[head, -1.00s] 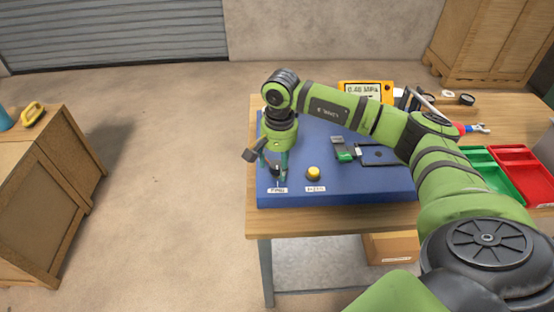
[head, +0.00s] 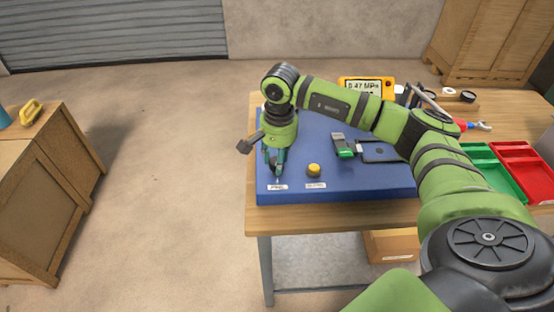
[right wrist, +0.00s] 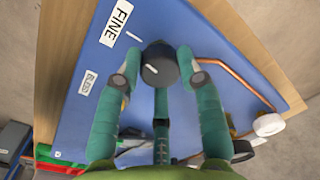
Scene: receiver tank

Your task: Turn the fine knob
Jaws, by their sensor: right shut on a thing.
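The fine knob (right wrist: 160,66) is a dark round knob with a white pointer line, next to the FINE label (right wrist: 116,22) in the right wrist view. My right gripper (right wrist: 160,62) has its teal fingers on both sides of the knob and is shut on it. In the head view my right gripper (head: 275,168) points down at the front left of the blue panel (head: 350,194), just behind the FINE label (head: 278,187), and mostly hides the knob. The orange gauge (head: 365,87) at the back reads about 0.47 MPa. My left gripper is not in view.
A yellow button (head: 314,170) with its own label stands right of the fine knob. A green-and-grey part (head: 342,146) is farther back. Green (head: 492,170) and red (head: 525,168) trays lie at the table's right. In the right wrist view a copper pipe (right wrist: 235,80) runs beside the fingers.

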